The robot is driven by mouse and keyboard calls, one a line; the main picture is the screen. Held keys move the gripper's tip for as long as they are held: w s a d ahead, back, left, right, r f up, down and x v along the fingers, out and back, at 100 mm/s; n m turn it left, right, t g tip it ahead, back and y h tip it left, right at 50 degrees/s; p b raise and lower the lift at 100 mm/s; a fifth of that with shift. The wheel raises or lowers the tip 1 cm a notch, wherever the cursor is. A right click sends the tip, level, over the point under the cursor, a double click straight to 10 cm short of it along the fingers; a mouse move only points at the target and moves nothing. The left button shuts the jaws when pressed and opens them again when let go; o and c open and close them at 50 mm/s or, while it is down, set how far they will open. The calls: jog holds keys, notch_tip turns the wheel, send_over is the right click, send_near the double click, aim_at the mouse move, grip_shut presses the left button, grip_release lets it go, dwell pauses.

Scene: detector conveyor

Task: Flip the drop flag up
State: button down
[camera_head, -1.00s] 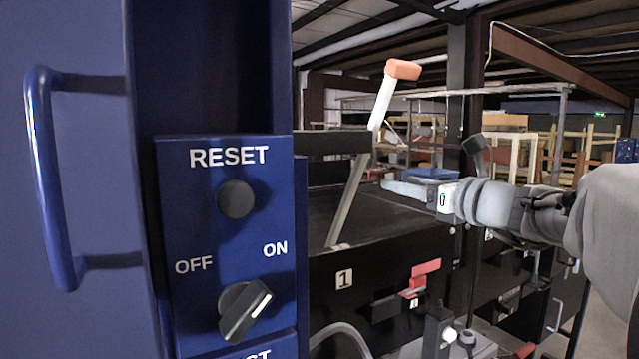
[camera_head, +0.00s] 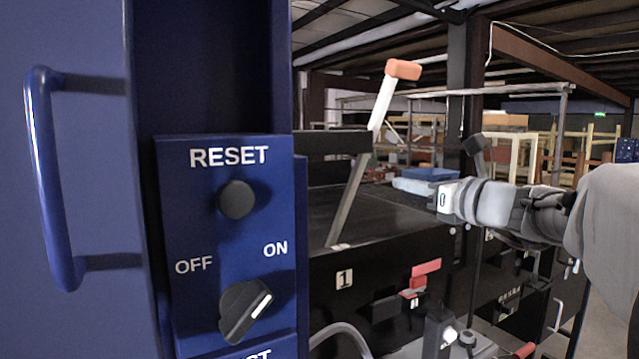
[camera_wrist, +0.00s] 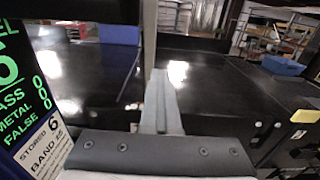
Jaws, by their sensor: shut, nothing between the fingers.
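A lever with a white arm and orange end (camera_head: 403,69) stands up, leaning right, on a slanted grey post (camera_head: 348,200) beside the conveyor. It looks like the drop flag, but I cannot be sure. A red piece (camera_head: 426,268) sticks out from the conveyor's black side panel lower down. In the wrist view my gripper's fingers (camera_wrist: 159,74) are shut together and empty, above the dark conveyor top, with an upright grey bar (camera_wrist: 149,32) just beyond the tips. In the head view my wrist is right of the lever, apart from it, and the fingers are hidden.
A blue cabinet panel (camera_head: 225,275) with a RESET button (camera_head: 236,199), an OFF/ON knob (camera_head: 245,310) and a handle (camera_head: 45,180) fills the left. A display (camera_wrist: 20,80) with green text stands close at left in the wrist view. A blue bin (camera_wrist: 283,65) sits at right.

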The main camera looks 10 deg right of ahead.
dwell(0.3)
grip_release()
dwell(0.4)
jog(key=shift+s+d, duration=0.1)
jog(key=shift+s, duration=0.1)
